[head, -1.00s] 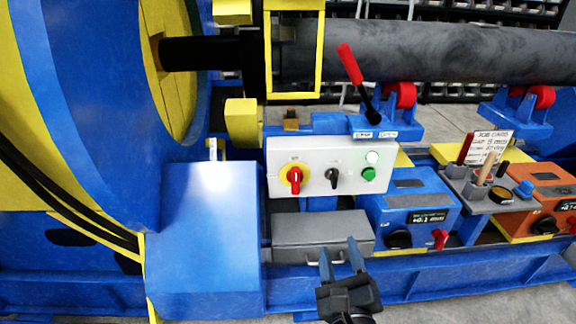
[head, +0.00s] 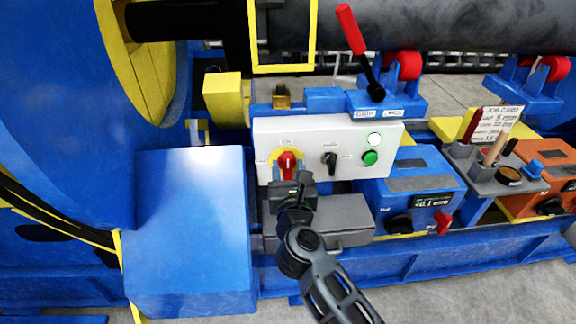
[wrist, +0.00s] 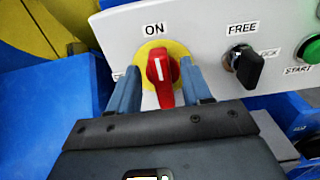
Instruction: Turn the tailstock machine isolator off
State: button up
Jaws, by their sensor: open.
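The isolator is a red rotary handle (wrist: 162,78) on a yellow round plate (wrist: 178,50), on the white control panel (head: 340,135). In the wrist view its white line stands upright, toward the label ON. My gripper (wrist: 158,88) is open, with one blue finger on each side of the red handle. I cannot tell whether the fingers touch it. In the head view my gripper (head: 290,176) covers the lower part of the isolator.
To the right on the panel are a black selector (wrist: 246,66) labelled FREE and a green START button (wrist: 312,50). A red-tipped lever (head: 352,30) stands above the panel. A grey box (head: 350,220) lies below, and a blue housing (head: 190,230) stands to the left.

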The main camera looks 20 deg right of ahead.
jog(key=shift+w+d, duration=0.25)
jog(key=shift+w, duration=0.35)
grip_shut()
